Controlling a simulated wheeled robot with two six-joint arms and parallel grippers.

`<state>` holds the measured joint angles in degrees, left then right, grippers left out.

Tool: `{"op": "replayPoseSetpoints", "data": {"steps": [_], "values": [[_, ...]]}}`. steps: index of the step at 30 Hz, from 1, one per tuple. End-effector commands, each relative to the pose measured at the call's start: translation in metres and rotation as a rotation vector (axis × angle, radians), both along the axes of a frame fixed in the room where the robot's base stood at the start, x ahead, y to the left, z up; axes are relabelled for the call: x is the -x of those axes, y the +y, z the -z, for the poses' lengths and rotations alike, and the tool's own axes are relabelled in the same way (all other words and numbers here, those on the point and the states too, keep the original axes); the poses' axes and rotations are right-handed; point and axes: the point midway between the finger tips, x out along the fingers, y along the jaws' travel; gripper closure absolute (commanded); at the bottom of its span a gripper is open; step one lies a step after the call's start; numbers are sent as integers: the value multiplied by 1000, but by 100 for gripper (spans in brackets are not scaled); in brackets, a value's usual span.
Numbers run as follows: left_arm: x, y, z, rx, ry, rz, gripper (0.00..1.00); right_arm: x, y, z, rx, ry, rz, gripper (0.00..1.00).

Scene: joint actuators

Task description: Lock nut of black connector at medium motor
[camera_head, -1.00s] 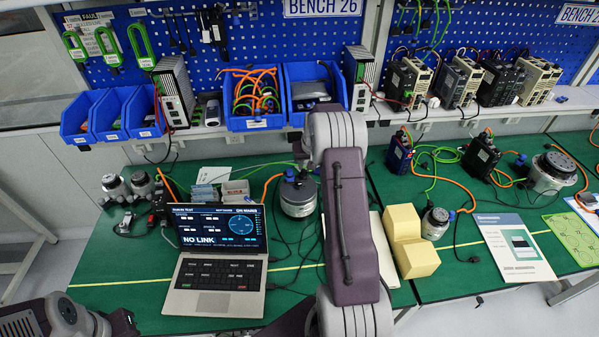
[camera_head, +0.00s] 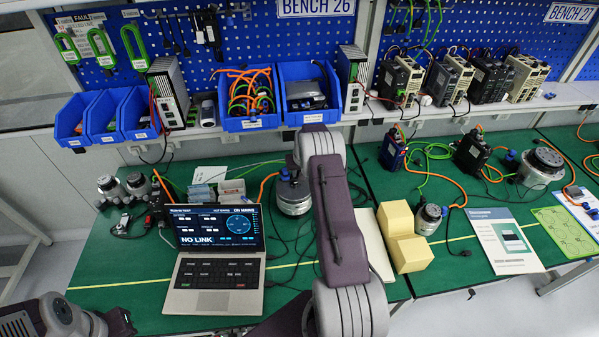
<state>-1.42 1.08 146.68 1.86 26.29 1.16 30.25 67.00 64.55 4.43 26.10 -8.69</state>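A round silver motor (camera_head: 293,199) stands behind the laptop, with a blue connector (camera_head: 284,175) on top and an orange cable; my arm partly covers it. A smaller motor (camera_head: 429,219) with a blue connector stands right of the yellow blocks. A large motor (camera_head: 541,168) stands at the far right. Two small motors (camera_head: 110,188) (camera_head: 137,184) stand at the left. I cannot tell for certain which is the medium one. No black connector or its lock nut can be made out. Neither gripper shows; only my arm links are in view.
An open laptop (camera_head: 213,287) reading "NO LINK" stands on the green bench. Yellow blocks (camera_head: 410,254) and a printed sheet (camera_head: 503,242) lie at the right. Blue bins (camera_head: 247,122) and drives line the shelf. Cables run around the motors.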

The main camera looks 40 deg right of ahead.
Motion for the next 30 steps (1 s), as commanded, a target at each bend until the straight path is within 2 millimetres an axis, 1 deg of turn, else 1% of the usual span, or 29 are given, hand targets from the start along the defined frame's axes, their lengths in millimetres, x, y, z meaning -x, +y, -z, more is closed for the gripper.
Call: {"op": "replayPoseSetpoints", "data": {"steps": [8, 14, 24, 30], "values": [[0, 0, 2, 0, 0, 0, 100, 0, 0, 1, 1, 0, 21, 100], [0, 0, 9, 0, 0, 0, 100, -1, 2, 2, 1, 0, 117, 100], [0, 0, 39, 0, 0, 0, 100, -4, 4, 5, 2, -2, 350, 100], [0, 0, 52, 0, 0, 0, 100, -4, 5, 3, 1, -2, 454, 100]]}}
